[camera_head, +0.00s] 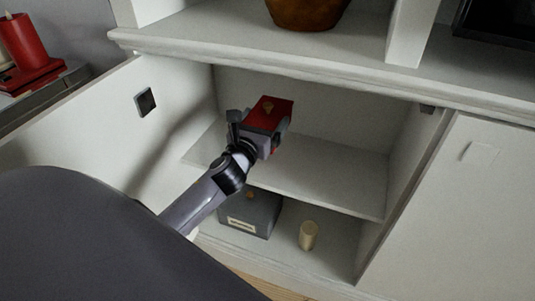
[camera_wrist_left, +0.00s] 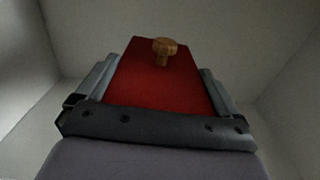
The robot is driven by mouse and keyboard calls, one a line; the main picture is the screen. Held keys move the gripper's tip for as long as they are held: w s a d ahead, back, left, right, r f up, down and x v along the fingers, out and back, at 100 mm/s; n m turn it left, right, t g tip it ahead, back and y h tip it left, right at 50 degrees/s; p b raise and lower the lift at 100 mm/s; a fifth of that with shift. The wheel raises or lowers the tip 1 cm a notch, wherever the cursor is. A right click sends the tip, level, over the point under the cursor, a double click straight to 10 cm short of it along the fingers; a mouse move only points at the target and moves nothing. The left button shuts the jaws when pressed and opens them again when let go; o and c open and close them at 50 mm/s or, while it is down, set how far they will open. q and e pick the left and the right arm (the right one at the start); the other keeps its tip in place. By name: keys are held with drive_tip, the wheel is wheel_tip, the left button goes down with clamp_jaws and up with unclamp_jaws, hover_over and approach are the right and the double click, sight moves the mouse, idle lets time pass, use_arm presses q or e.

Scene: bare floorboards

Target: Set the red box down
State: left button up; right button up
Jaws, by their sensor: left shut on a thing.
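The red box (camera_head: 270,112) has a small wooden knob on its top and is held inside the open cabinet, above the middle shelf (camera_head: 340,181). My left gripper (camera_head: 262,133) is shut on it. In the left wrist view the red box (camera_wrist_left: 160,82) sits between the two fingers of the left gripper (camera_wrist_left: 158,92), with its knob (camera_wrist_left: 164,47) towards the far end. I cannot tell how far its underside is from the shelf. My right gripper is not in view.
Below the shelf stand a grey box (camera_head: 252,214) with a label and a cream cylinder (camera_head: 309,235). The open door (camera_head: 90,125) is at left, a closed door (camera_head: 460,210) at right. The shelf's right part is clear. A brown pot (camera_head: 306,12) stands above.

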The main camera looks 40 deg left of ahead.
use_arm(q)
wheel_tip(320, 180, down, 6)
drive_tip(key=b, duration=0.3)
drive_tip(key=shift+r, duration=0.25)
drive_tip(key=shift+f+b, duration=0.4)
drive_tip(key=shift+b, duration=0.1)
wheel_tip(320, 180, down, 4)
drive_tip(key=shift+r+b, duration=0.2)
drive_tip(key=shift+b, duration=1.05)
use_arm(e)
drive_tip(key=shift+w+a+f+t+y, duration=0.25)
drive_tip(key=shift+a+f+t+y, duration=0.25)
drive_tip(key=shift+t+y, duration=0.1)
use_arm(q)
drive_tip(key=o, duration=1)
drive_tip(key=shift+f, duration=0.15)
drive_tip(key=shift+r, duration=0.2)
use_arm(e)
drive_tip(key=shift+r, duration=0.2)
